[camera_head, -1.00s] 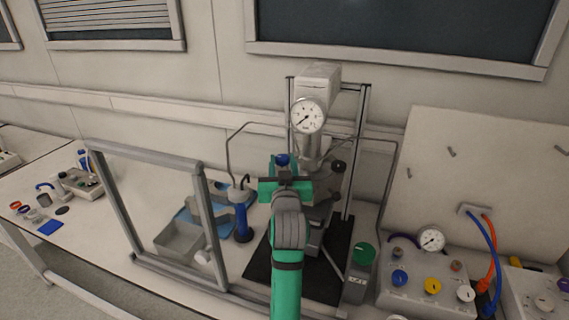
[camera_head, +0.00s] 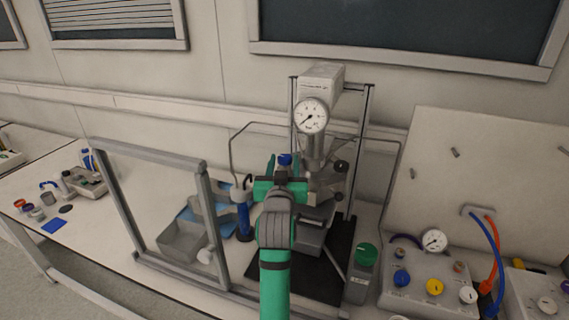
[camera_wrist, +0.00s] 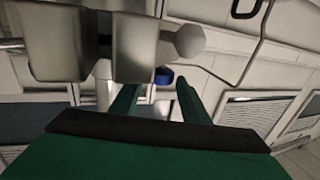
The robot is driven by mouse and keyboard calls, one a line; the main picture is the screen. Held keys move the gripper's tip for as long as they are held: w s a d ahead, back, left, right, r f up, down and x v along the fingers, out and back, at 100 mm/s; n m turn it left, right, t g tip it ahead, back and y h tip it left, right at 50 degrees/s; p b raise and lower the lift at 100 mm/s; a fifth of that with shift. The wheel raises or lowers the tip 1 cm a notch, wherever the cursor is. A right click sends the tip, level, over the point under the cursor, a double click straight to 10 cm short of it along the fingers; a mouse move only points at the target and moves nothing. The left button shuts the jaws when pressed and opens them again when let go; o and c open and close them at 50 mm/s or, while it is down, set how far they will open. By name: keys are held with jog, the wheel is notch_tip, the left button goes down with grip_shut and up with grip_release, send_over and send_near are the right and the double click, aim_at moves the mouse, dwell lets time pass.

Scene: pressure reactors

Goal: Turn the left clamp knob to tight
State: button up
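The reactor stands in its frame at the middle of the head view, with a round gauge (camera_head: 311,116) on it. A blue knob (camera_head: 285,159) shows at its left side, and a black knob (camera_head: 341,165) at its right. I take the blue one as the left clamp knob. My gripper (camera_head: 283,167) is open, its green fingers pointing at the blue knob. In the wrist view the blue knob (camera_wrist: 164,76) appears between the tips of my gripper (camera_wrist: 155,87), nearer the right finger. I cannot tell whether they touch it. The knob's lower part is hidden.
A framed clear panel (camera_head: 205,215) stands left of the reactor. A blue upright cylinder (camera_head: 244,221) stands just left of my arm. A control box (camera_head: 440,296) with coloured knobs and hoses is at the right. In the wrist view, large grey metal parts (camera_wrist: 135,45) lie close above the fingers.

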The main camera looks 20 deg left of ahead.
jog(key=v, duration=1.1)
jog(key=shift+w, duration=0.1)
